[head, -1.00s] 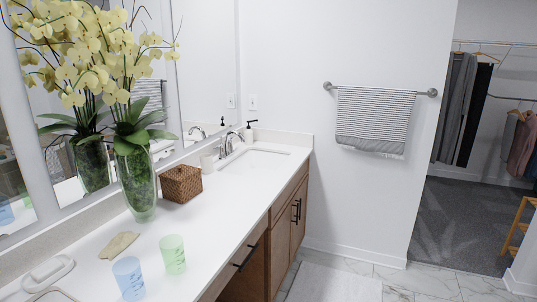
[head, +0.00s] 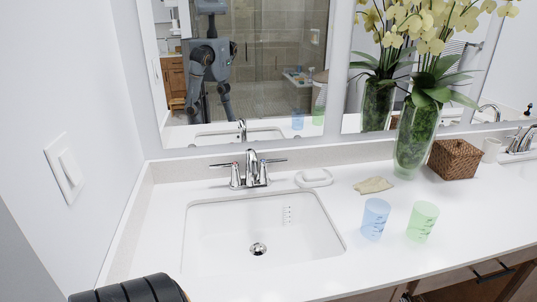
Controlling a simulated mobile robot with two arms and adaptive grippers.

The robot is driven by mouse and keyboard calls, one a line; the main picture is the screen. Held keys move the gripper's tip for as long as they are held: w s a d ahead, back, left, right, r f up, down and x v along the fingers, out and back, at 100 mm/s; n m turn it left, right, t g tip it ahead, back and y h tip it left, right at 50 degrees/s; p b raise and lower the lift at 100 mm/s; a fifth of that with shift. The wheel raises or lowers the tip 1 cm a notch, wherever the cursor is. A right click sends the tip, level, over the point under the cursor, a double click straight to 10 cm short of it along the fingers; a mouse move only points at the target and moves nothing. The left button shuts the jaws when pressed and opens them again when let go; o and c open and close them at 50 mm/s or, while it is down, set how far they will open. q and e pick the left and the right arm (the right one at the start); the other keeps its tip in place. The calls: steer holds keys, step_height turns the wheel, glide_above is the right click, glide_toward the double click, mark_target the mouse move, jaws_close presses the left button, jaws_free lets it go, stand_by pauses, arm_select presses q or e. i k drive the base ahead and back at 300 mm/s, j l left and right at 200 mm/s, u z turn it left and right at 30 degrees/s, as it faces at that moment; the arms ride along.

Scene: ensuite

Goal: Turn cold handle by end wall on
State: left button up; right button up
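A chrome faucet (head: 250,168) stands behind the white sink (head: 205,240) near the left wall. It has a lever handle on each side of its spout. The left handle (head: 222,164) points left and has a small reddish mark at its base. The right handle (head: 274,161) points right. No water stream shows from the spout. A second chrome faucet (head: 522,138) is partly in view at the right edge, by another sink. Neither gripper shows directly. A dark rounded part of my own arm is at the bottom left, apart from the faucet.
A white soap dish (head: 314,179) sits right of the faucet. A tan sponge-like piece (head: 374,185), blue cup (head: 375,218), green cup (head: 422,221), orchid vase (head: 414,140) and wicker box (head: 454,159) stand along the counter. The left wall has a switch (head: 66,173). A mirror (head: 270,60) backs the sink.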

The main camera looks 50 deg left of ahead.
mark_target(263, 162)
steer(key=u, duration=1.65)
steer(key=i+l+u, duration=0.1)
steer(key=l+u, duration=0.25)
steer(key=l, duration=0.3)
steer(key=l+u, duration=0.35)
steer(key=l, duration=0.3)
